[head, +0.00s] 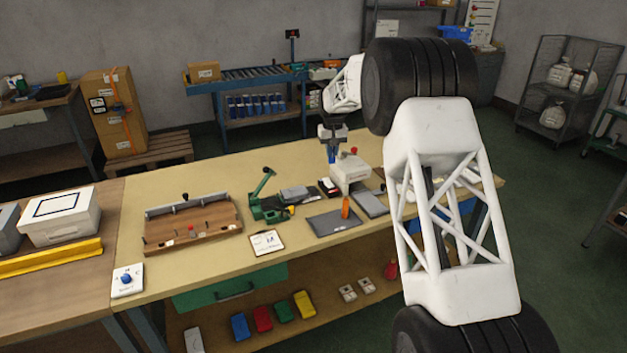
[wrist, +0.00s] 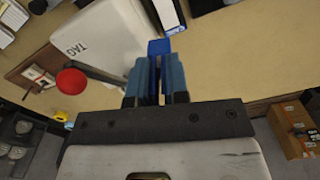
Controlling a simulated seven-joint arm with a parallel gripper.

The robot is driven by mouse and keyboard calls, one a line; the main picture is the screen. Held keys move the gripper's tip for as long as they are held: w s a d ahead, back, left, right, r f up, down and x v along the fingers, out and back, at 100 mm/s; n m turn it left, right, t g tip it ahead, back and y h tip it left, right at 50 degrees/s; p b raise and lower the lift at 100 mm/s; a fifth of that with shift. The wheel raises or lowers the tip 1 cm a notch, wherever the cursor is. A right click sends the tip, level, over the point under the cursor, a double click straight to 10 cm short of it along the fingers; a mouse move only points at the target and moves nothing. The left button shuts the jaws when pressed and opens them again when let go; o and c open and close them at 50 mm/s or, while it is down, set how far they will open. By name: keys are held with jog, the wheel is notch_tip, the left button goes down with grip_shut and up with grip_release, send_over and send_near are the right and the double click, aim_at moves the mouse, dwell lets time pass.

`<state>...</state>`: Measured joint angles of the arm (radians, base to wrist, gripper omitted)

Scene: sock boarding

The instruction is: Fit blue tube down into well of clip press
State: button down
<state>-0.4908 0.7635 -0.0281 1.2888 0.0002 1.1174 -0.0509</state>
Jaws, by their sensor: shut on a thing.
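My gripper (head: 332,146) is upright over the back of the table, shut on a blue tube (head: 332,157). In the wrist view, the tube's blue end (wrist: 158,46) shows past the fingertips (wrist: 155,75). A white box-shaped machine with a red knob (head: 350,174) stands just right of the gripper. Its white top, marked TAG (wrist: 95,42), shows left of the fingers in the wrist view. A green lever press (head: 267,207) stands farther left on the table. I cannot tell for sure which one is the clip press, and I see no well. The tube's lower end looks clear of both.
A wooden board fixture (head: 192,222) lies on the left. A grey mat (head: 325,226) with an orange object (head: 346,207) lies in front of the white machine. Small dark items (head: 293,194) lie between the two machines. The table's back strip left of the gripper is clear.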

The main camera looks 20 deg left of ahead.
jog(key=w+a+f+n, duration=0.2)
jog(key=w+a, duration=0.1)
jog(key=a, duration=0.4)
jog(key=shift+n, duration=0.4)
jog(key=shift+w, duration=0.1)
jog(key=shift+f, duration=3.15)
jog(key=shift+f, duration=1.85)
jog(key=shift+f, duration=0.1)
jog(key=c, duration=1.1)
grip_release()
